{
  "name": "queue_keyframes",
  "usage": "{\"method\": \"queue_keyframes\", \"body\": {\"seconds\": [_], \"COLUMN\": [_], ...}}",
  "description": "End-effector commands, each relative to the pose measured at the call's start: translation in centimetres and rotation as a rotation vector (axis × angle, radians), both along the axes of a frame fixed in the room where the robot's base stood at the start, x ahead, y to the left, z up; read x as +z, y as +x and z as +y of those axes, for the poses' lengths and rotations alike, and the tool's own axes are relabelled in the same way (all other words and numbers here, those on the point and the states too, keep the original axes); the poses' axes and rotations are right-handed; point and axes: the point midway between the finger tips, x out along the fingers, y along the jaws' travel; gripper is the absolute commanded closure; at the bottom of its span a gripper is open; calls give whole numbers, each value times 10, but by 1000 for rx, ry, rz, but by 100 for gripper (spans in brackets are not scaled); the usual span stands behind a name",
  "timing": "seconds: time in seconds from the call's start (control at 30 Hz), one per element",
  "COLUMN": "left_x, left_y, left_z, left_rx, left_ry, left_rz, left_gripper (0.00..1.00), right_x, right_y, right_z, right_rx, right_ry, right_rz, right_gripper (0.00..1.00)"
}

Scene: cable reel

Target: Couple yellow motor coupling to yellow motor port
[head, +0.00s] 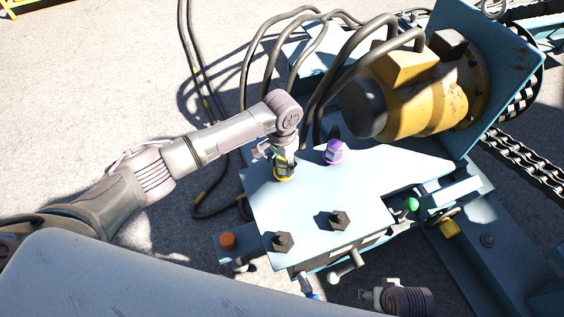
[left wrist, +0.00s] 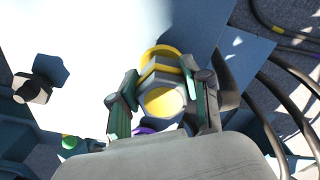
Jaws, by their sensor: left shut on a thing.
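My left gripper (head: 283,158) points down over the far left part of the pale blue plate (head: 310,200). It is shut on the yellow motor coupling (head: 284,171), a dark and grey plug with yellow bands. In the left wrist view the coupling (left wrist: 163,100) sits between the two fingers, its yellow round end facing the camera. A yellow ring (left wrist: 158,52) shows at its far end, close to the plate. I cannot tell whether this ring is the yellow motor port or part of the coupling, nor whether they are joined. The port is not otherwise distinguishable.
A purple-banded coupling (head: 334,151) stands on the plate just right of my left gripper. Two dark hex bolts (head: 340,220) rise nearer the front. A yellow motor (head: 425,92) and thick dark hoses (head: 345,65) crowd the back. My right wrist (head: 400,299) shows at the bottom.

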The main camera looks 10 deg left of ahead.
Motion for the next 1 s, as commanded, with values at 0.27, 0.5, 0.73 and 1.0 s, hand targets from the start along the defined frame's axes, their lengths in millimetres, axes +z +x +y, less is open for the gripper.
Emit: {"method": "queue_keyframes", "body": {"seconds": [0.27, 0.5, 0.73, 1.0], "left_x": [0, -5, -8, -9], "left_y": [0, 0, 1, 0], "left_z": [0, 0, 0, 0], "left_rx": [0, 1, 1, 1], "left_ry": [0, 0, 0, 0], "left_rz": [-1, -1, -2, -1], "left_gripper": [94, 94, 48, 23], "right_x": [-4, 1, 6, 7], "right_y": [-2, -2, -2, -2], "right_z": [1, 1, 2, 1], "right_rx": [0, 0, -1, -2], "right_ry": [2, 2, 4, 3], "right_rz": [8, 5, 5, 2], "right_gripper": [23, 23, 23, 23]}}
